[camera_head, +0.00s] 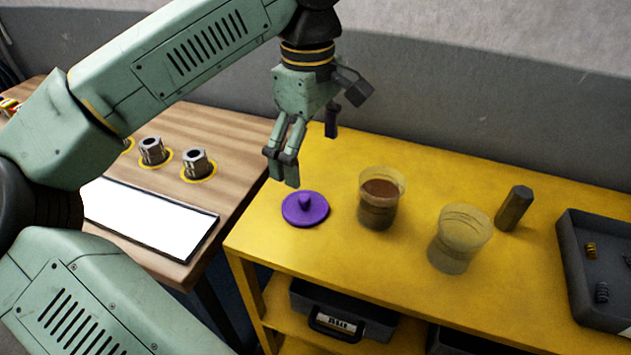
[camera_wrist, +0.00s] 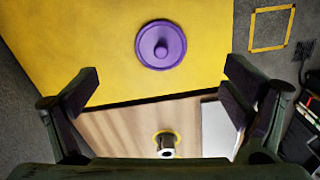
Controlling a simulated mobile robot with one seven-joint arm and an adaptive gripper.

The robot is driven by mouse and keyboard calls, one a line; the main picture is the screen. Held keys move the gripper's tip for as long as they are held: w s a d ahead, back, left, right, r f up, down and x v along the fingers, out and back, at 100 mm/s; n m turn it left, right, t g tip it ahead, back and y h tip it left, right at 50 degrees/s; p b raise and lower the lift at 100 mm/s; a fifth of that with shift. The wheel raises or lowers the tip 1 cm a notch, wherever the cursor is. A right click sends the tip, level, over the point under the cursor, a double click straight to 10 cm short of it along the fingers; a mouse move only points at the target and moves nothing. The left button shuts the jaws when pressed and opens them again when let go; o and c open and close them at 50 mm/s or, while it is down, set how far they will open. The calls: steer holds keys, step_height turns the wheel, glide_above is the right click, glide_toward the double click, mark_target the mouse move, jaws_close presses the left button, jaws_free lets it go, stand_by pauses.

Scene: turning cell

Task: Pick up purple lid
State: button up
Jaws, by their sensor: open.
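The purple lid (camera_head: 305,211) is a round disc with a small knob on top. It lies flat on the yellow bench (camera_head: 417,272), near its left end. In the wrist view the purple lid (camera_wrist: 161,45) is at the top middle, fully visible, beyond the fingertips. My gripper (camera_head: 290,172) is above the bench, higher than the lid, with its fingers pointing down and not touching it. In the wrist view my gripper (camera_wrist: 160,85) has its two fingers wide apart, with nothing between them.
A cup with brown contents (camera_head: 380,200) and an empty translucent cup (camera_head: 458,240) stand right of the lid. A dark hexagonal bar (camera_head: 514,208) and a dark tray (camera_head: 570,280) are farther right. A wooden table (camera_head: 225,135) with metal nuts (camera_head: 197,163) adjoins on the left.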

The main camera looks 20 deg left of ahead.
steer(key=b, duration=0.4)
glide_above(307, 199)
steer(key=f, duration=0.5)
steer(key=shift+w+d, duration=0.1)
steer(key=shift+d, duration=0.1)
steer(key=f+b, duration=0.1)
steer(key=f, duration=0.1)
steer(key=f+b, duration=0.1)
steer(key=f, duration=0.1)
steer(key=f+b, duration=0.1)
steer(key=f, duration=0.1)
steer(key=shift+a+b, duration=0.25)
steer(key=shift+b, duration=0.15)
steer(key=shift+r, duration=0.15)
steer(key=shift+c, duration=0.6)
steer(key=c, duration=0.9)
steer(key=shift+c, duration=0.4)
